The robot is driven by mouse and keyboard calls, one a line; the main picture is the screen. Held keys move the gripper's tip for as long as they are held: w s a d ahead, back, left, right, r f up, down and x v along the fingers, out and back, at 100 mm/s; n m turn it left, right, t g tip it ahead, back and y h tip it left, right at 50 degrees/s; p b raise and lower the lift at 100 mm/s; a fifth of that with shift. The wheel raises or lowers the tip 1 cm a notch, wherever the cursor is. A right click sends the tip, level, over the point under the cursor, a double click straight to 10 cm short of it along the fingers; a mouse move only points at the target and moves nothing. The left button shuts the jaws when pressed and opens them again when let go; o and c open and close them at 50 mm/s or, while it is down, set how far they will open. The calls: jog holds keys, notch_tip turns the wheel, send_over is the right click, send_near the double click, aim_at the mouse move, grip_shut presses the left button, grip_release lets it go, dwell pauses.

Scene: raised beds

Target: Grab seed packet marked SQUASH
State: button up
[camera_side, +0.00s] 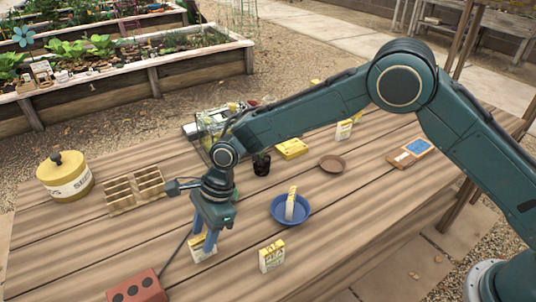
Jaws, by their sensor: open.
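My gripper (203,243) points down over the front left of the table with its blue fingers open. A small yellow-and-white seed packet (205,254) stands at the fingertips, partly hidden by them. I cannot tell whether the fingers touch it. A second packet (271,257) stands upright to the right, near the front. A third packet (291,204) stands tilted in a blue dish (276,214). Another packet (343,131) stands farther back at the right. The print on the packets is too small to read, so I cannot tell which is marked SQUASH.
A yellow tin (65,183) and a divided wooden tray (122,196) are at the left. A red block with dark holes (138,289) lies at the front. A potted seedling (261,166), yellow box (291,148) and brown saucer (332,163) stand behind the dish. The front right is clear.

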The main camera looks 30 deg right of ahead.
aim_at(200, 247)
jog(key=shift+x, duration=2.55)
jog(key=shift+d, duration=0.15)
jog(key=shift+c, duration=0.2)
grip_shut()
